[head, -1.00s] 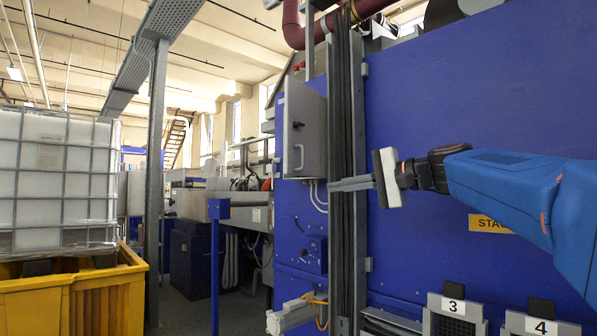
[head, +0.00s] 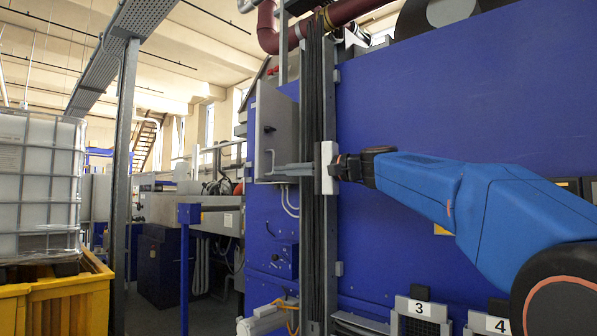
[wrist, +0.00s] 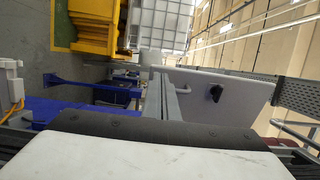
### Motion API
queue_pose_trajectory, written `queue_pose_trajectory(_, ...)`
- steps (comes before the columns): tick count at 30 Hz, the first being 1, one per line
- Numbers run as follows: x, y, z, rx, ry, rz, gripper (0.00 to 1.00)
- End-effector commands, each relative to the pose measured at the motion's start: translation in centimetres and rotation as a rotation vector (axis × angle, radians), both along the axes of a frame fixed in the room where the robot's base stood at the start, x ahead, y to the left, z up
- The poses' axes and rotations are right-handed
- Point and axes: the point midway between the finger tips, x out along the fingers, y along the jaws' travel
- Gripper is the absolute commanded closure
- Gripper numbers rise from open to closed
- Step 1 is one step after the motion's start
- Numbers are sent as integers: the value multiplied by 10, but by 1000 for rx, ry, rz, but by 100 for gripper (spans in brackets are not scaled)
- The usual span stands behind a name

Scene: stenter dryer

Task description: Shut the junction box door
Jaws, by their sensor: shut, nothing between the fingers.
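The junction box door (head: 272,130) is a grey panel with a dark latch, standing open from the blue machine wall at the centre left of the head view. In the wrist view, the door (wrist: 240,88) stretches to the right, with its black latch on the visible face. My gripper (head: 277,171) is shut and empty, its long grey fingers pointing left across the door's lower edge. In the wrist view, my gripper (wrist: 170,84) is just left of the door panel. I cannot tell whether the fingers touch it. The box interior is hidden.
Dark vertical cables (head: 316,230) run down the wall behind my fingers. A blue post (head: 187,260) stands left of the box. A white caged tank (head: 38,185) on a yellow bin (head: 60,310) is at far left. Numbered plates (head: 420,312) sit low on the right.

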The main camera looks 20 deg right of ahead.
Motion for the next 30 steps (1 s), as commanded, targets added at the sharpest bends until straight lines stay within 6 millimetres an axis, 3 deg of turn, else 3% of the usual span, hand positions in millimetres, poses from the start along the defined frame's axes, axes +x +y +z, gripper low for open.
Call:
queue_pose_trajectory(12,34,34,0,0,0,1,100)
queue_pose_trajectory(30,38,39,0,-1,0,-9,100)
